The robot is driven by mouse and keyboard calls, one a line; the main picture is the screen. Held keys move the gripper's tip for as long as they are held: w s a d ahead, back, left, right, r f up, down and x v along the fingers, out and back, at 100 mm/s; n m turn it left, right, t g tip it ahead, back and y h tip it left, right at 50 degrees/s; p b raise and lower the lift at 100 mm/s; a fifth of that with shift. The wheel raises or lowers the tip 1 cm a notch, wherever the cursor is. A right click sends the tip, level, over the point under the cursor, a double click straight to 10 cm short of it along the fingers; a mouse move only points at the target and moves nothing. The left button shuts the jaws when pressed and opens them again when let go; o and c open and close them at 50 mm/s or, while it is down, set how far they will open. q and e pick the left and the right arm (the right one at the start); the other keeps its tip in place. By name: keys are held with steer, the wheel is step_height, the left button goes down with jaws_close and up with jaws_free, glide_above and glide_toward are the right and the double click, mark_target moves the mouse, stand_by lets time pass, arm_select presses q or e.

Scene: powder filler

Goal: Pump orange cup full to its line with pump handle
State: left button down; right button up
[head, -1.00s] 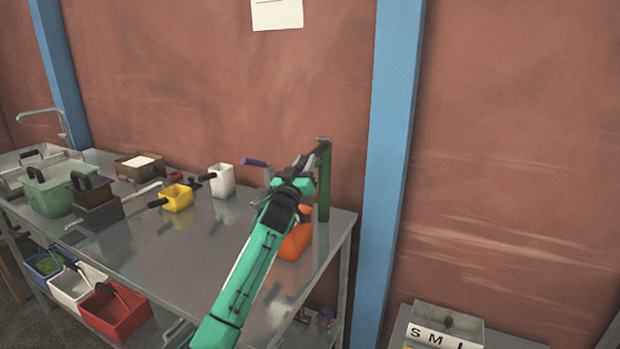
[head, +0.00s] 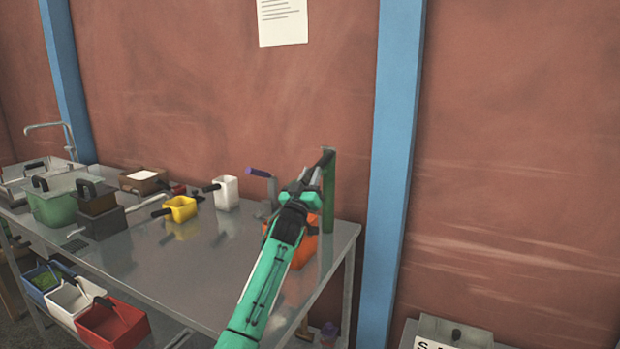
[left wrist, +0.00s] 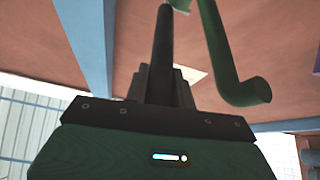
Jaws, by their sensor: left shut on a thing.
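The green pump post (head: 329,195) stands at the right end of the metal bench. Its dark pump handle (head: 325,159) slopes down from the top toward my left gripper (head: 308,182). My left gripper is shut on the handle. In the left wrist view the handle (left wrist: 162,50) runs up from between the fingers (left wrist: 160,85), beside the green bent spout (left wrist: 235,80). The orange cup (head: 304,247) sits on the bench below, partly hidden by my left arm. Its inside and fill line cannot be seen. My right gripper is out of view.
A purple-handled lever (head: 258,172) stands left of the pump. The front middle of the bench (head: 190,265) is clear. Coloured bins (head: 115,325) sit below.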

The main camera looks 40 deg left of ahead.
arm_select(q)
steer(key=c, duration=1.2)
jaws_free()
steer(key=shift+o, duration=0.2)
steer(key=shift+s, duration=0.1)
steer(key=shift+s+f, duration=0.15)
steer(key=shift+f, duration=0.1)
steer(key=shift+b+v, duration=0.4)
steer(key=shift+v, duration=0.8)
steer(key=b+v, duration=0.1)
steer(key=v, duration=0.9)
steer(key=shift+s+d+f+b, duration=0.15)
steer(key=shift+s+d+b, duration=0.05)
steer(key=shift+s+b, duration=0.2)
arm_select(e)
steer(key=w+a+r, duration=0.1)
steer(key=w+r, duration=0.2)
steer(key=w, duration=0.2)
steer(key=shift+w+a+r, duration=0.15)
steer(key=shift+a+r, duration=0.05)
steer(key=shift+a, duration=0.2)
